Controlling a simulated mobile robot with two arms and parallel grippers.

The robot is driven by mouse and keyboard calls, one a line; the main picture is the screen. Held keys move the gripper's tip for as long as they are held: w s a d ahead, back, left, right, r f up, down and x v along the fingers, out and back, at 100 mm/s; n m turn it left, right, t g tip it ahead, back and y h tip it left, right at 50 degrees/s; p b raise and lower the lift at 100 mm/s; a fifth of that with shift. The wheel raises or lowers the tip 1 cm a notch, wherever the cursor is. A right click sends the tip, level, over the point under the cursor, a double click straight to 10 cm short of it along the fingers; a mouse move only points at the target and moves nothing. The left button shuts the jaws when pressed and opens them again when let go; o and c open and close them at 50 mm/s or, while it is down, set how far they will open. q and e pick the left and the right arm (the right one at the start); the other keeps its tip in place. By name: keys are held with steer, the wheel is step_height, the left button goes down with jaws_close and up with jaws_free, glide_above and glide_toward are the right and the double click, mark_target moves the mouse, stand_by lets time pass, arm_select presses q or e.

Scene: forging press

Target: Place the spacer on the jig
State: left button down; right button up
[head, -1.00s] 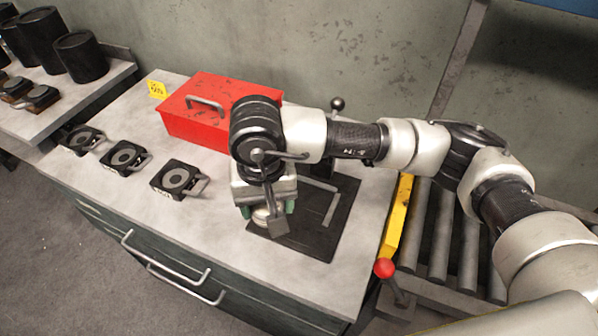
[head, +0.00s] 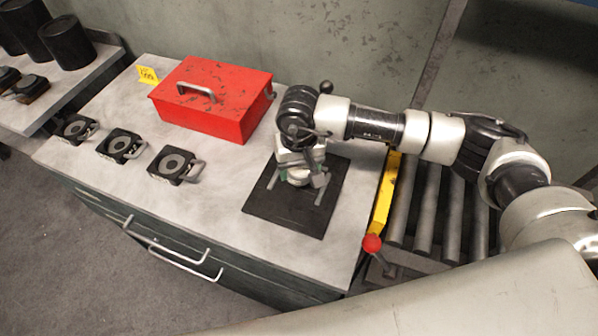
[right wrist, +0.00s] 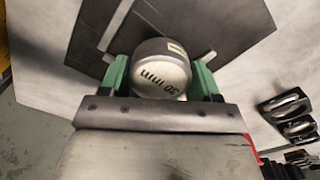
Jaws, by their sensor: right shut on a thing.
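My right gripper (head: 298,179) is shut on the spacer (right wrist: 160,72), a pale round piece marked "30 mm", held between green fingers in the right wrist view. In the head view the spacer is mostly hidden by the gripper. The jig (head: 285,216) is a black plate with grey raised rails, lying on the grey bench top. The gripper and spacer are over the middle of the jig, near the rails. I cannot tell whether the spacer touches the plate. The plate also shows behind the spacer in the right wrist view (right wrist: 95,32). My left gripper is not in view.
A red toolbox (head: 207,112) stands behind and left of the jig. Several black blocks with round faces and handles (head: 173,164) line the left of the bench. A red-knobbed lever (head: 372,243) and a roller conveyor (head: 430,215) are at the right. Bench top is clear between blocks and jig.

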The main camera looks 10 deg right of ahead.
mark_target(299, 176)
step_height(299, 176, down, 3)
steer(key=shift+p, duration=0.5)
steer(key=shift+f, duration=0.1)
steer(key=shift+f, duration=0.1)
steer(key=o, duration=1.1)
